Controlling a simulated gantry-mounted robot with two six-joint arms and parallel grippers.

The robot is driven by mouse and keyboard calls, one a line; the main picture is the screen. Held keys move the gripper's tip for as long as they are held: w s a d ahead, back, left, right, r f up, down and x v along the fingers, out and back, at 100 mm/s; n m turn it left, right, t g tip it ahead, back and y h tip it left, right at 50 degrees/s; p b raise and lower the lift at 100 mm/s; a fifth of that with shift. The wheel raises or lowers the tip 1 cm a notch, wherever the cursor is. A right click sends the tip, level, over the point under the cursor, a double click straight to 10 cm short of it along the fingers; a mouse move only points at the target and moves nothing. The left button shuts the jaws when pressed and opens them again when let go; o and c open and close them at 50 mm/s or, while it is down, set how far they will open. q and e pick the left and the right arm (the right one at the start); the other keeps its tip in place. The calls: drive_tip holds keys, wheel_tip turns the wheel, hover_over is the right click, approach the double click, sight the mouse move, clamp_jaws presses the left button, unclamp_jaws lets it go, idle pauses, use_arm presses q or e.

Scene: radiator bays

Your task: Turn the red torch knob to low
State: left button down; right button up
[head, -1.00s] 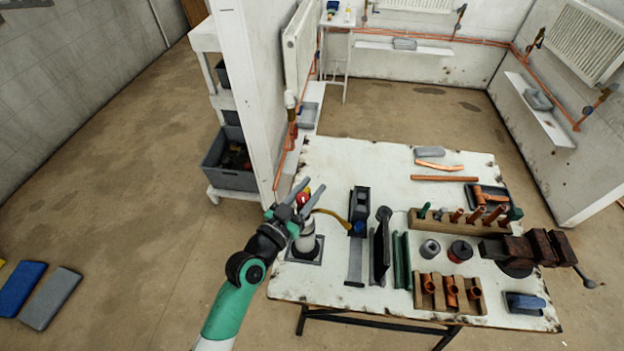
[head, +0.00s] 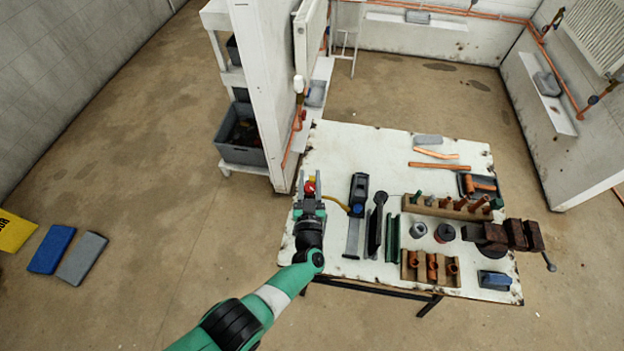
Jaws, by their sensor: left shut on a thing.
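The red torch knob (head: 310,187) shows on the torch at the left end of the white workbench (head: 336,146), with a bit of yellow above it. My left gripper (head: 310,178) comes in from the front, its two fingers on either side of the knob, and is shut on it. The gripper and wrist hide most of the torch body. A yellow hose (head: 337,203) runs from the torch to the right. The knob's setting cannot be read at this size. My right gripper is not in view.
Right of the torch stand a black and grey tool (head: 358,194), a wooden rack of copper pieces (head: 447,209), a wooden block with copper fittings (head: 431,267) and a vise (head: 507,234). A white post (head: 260,85) rises behind left. The bench's back left is clear.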

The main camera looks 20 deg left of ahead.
use_arm(q)
drive_tip(key=shift+a+n+g+y+b, duration=0.1)
drive_tip(key=shift+n+g+y+b, duration=0.25)
drive_tip(key=shift+y, duration=0.35)
drive_tip(key=shift+s, duration=0.1)
drive_tip(key=shift+c, duration=2.4)
unclamp_jaws()
